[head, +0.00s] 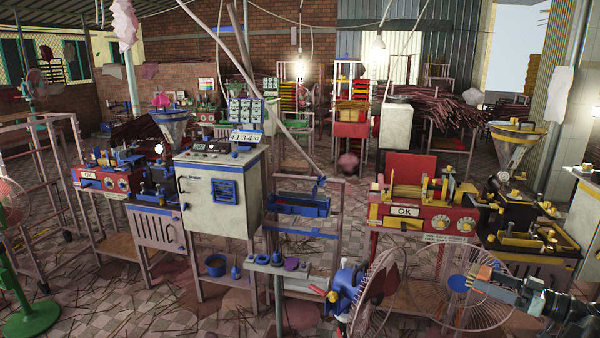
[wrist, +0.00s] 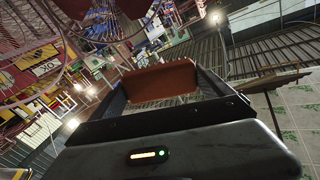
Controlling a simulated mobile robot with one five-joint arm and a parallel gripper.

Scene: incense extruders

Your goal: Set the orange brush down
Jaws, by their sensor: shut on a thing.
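My gripper (head: 497,281) is at the lower right of the head view, reaching in from the right edge. It is shut on the orange brush (head: 484,272), which shows only as a small orange piece at the fingertips. In the wrist view the brush (wrist: 162,84) is a brown-orange block held between the two fingers of my gripper (wrist: 165,92). The brush is in the air; no surface touching it can be made out. Its far side is hidden.
A wire fan guard (head: 460,300) is close behind and left of my gripper. A blue-hubbed fan (head: 352,285) stands further left. A red machine (head: 425,222) marked OK and a dark yellow-trimmed machine (head: 520,237) stand behind. A narrow bench (head: 318,282) holds small blue and purple items.

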